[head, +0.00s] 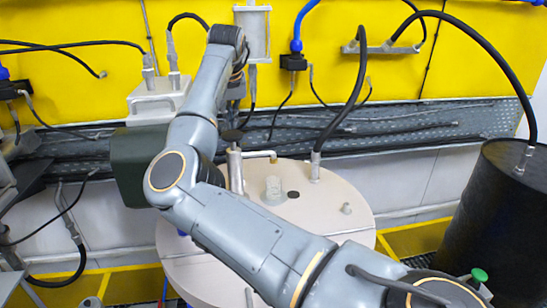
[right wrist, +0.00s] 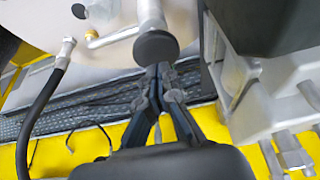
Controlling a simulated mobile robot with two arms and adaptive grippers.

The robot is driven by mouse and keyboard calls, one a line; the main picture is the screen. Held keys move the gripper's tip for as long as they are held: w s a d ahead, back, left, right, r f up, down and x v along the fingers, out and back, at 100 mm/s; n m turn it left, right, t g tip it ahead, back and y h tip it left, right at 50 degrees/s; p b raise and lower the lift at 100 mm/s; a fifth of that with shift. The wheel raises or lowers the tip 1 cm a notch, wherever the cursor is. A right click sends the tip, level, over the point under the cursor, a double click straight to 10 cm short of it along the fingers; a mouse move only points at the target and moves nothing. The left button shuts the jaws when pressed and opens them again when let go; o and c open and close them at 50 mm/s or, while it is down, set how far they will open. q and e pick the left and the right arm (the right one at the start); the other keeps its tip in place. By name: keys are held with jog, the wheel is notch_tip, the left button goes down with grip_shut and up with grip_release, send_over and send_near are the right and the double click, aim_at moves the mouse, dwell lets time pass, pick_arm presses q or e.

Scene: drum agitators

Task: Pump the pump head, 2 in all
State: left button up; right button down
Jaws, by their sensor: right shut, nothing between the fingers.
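The pump head is a dark round knob (head: 232,135) on top of a silver upright tube with a side spout (head: 262,154), standing on the pale drum lid (head: 330,205). In the right wrist view the knob (right wrist: 155,47) shows as a dark disc with the tube behind it. My right gripper (right wrist: 160,72) is shut and empty, its fingertips close to the edge of the disc. I cannot tell whether they touch it. In the head view my right gripper (head: 237,100) hangs above the knob, partly hidden by my arm. My left gripper is not in view.
A grey box with a handle (head: 160,103) and a dark green box (head: 132,165) stand left of the drum. A black drum (head: 490,225) stands at the right, and a yellow wall (head: 340,60) lies behind.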

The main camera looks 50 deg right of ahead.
aim_at(232, 134)
jog(key=shift+f, duration=0.1)
dwell(0.3)
jog(key=shift+f+b, duration=1.1)
jog(key=shift+f, duration=1.2)
jog(key=shift+r, duration=0.15)
notch_tip(232, 134, up, 2)
jog(key=p, duration=0.2)
jog(key=shift+r+p, duration=0.1)
jog(key=shift+p, duration=0.2)
jog(key=shift+r+p, duration=0.45)
jog(key=shift+r, duration=0.65)
jog(key=shift+f, duration=0.1)
